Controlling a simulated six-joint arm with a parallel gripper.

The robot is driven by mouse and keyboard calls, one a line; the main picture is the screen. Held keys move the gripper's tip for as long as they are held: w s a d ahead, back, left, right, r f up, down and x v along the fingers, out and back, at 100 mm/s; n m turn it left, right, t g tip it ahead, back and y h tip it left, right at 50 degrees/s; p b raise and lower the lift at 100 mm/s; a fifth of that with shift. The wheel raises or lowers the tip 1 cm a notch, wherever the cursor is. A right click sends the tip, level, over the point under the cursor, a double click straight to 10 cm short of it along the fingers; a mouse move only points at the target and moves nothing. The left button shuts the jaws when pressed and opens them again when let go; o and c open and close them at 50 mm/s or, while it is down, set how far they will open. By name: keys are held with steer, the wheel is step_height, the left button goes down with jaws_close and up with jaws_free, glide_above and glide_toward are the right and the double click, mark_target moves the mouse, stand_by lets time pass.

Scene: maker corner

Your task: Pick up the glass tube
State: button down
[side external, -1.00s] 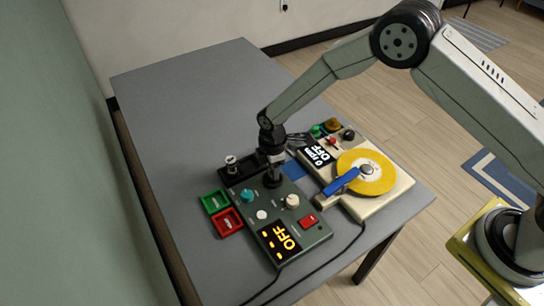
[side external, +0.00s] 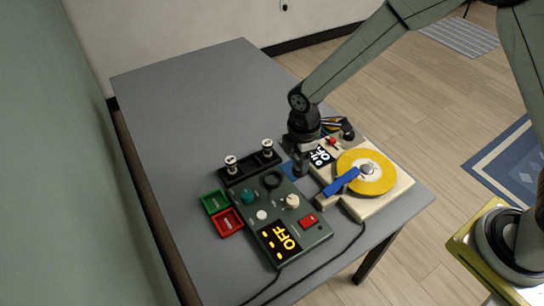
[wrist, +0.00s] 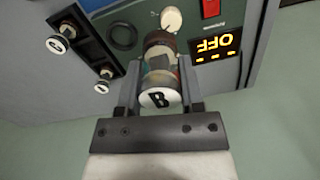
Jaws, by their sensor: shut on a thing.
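My gripper (wrist: 160,72) is shut on a glass tube (wrist: 160,98), with one finger on each side of it. The tube's near end is a white cap marked with a black B, and banded, coloured parts show behind it. In the side view my gripper (side external: 301,165) is above the table between the control box and the disc machine. The tube is hard to make out there. Two other white-capped pieces stand in the black rack (side external: 246,172); one cap (wrist: 58,44) reads C in the wrist view.
The dark control box (side external: 262,212) has knobs, an empty-looking black ring (side external: 271,179) and a lit OFF display. Green (side external: 215,202) and red (side external: 228,222) trays are left of it. The machine with the yellow disc (side external: 365,172) is at right. The table's back is clear.

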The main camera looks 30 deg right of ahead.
steer(key=s+d+r, duration=0.1)
steer(key=s+r, duration=0.1)
steer(key=s, duration=0.3)
steer(key=shift+s+d+r, duration=0.15)
steer(key=shift+d+r, duration=0.05)
steer(key=shift+d, duration=0.1)
steer(key=shift+a, duration=0.1)
stand_by(0.4)
steer(key=w+a+f+n, duration=0.1)
steer(key=w+a+f, duration=0.3)
steer(key=a, duration=0.6)
steer(key=w+a+f+n, duration=0.2)
steer(key=w+a+f, duration=0.2)
steer(key=a, duration=0.6)
steer(key=shift+w, duration=0.7)
steer(key=shift+a+f, duration=0.1)
steer(key=shift+f, duration=0.15)
steer(key=shift+f, duration=3)
steer(key=shift+f, duration=0.5)
